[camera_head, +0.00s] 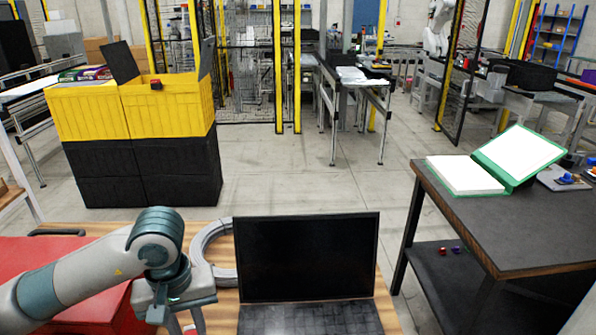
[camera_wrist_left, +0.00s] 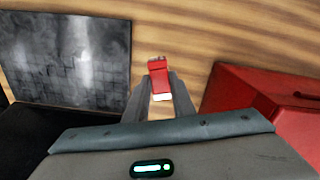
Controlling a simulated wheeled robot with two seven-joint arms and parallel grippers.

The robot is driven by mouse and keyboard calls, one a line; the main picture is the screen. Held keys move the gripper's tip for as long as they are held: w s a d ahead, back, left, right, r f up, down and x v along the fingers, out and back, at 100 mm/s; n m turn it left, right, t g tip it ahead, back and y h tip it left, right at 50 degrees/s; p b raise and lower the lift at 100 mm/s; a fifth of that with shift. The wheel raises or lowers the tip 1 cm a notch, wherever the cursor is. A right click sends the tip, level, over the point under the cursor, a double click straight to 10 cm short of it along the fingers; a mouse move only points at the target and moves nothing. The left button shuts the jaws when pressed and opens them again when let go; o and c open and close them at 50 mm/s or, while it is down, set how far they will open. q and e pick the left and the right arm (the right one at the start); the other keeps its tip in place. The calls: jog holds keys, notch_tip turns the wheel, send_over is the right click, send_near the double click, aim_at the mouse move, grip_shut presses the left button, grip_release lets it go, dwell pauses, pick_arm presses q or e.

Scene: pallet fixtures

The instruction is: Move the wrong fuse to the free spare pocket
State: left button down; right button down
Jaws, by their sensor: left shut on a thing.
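My left gripper (camera_head: 187,322) hangs over the wooden table (camera_head: 405,322) between a red box and a laptop; its fingertips run to the bottom edge of the head view. In the left wrist view its two fingers (camera_wrist_left: 160,95) are shut on a small red fuse (camera_wrist_left: 158,72) with a pale lower end. Bare wood shows behind the fuse; its height above the table is unclear. The fuse cannot be made out in the head view. No pocket or fuse holder can be made out in either view. My right gripper is not in view.
An open laptop (camera_head: 306,258) stands right of my left gripper. A red box (camera_head: 100,312) lies on the left, partly behind my arm. A grey-white curved piece (camera_head: 205,243) lies behind the gripper. A dark table (camera_head: 500,215) with a green binder (camera_head: 505,160) stands at right.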

pick_arm(q)
jog(key=m, duration=0.3)
jog(key=shift+s+a+f+m+b, duration=0.2)
jog(key=shift+s+m+b, duration=0.1)
jog(key=shift+s+m, duration=0.1)
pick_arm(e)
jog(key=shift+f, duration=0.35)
pick_arm(q)
jog(key=shift+r, duration=0.1)
dwell(0.6)
